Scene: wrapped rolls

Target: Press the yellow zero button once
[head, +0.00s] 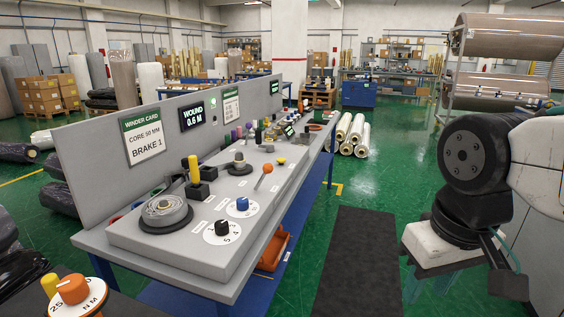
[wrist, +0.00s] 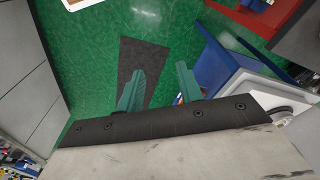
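A small round yellow cap (head: 281,161), which looks like the yellow button, sits on the sloped grey console (head: 185,235) in the head view, right of an orange-knobbed lever (head: 266,170). Its label is too small to read. My gripper (wrist: 160,68) shows two green fingers standing apart in the wrist view, with nothing between them but floor and a dark mat. In the head view my arm is at the right, away from the console and across the mat from it. The yellow button cannot be made out in the wrist view.
The dark mat (head: 347,262) is clear. Wrapped rolls (head: 357,128) lie beyond.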

